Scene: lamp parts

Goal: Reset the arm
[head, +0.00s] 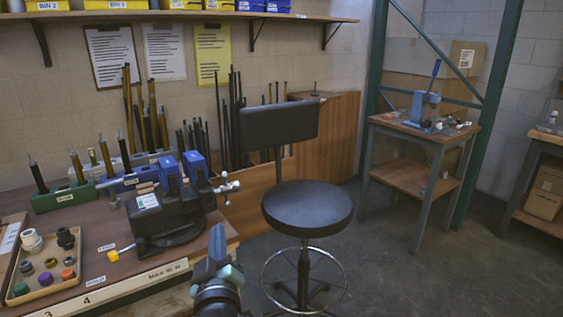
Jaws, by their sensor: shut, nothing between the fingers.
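My gripper (217,240) shows at the bottom middle, at the end of my dark arm with pale teal parts. It is shut with nothing in it, in front of the workbench's right end and apart from the things on it. A black vise (165,215) with blue jaws stands on the bench (95,262) to its upper left. A tray (45,287) on the bench holds several small round parts in white, black, purple, orange and other colours. Most of my arm is out of the picture.
A black swivel stool (307,208) stands close to the right of my gripper. Racks of rods and tubes (65,195) line the back of the bench. A wooden side table (420,130) with a blue press stands at the right. Grey floor (385,270) is open right of the stool.

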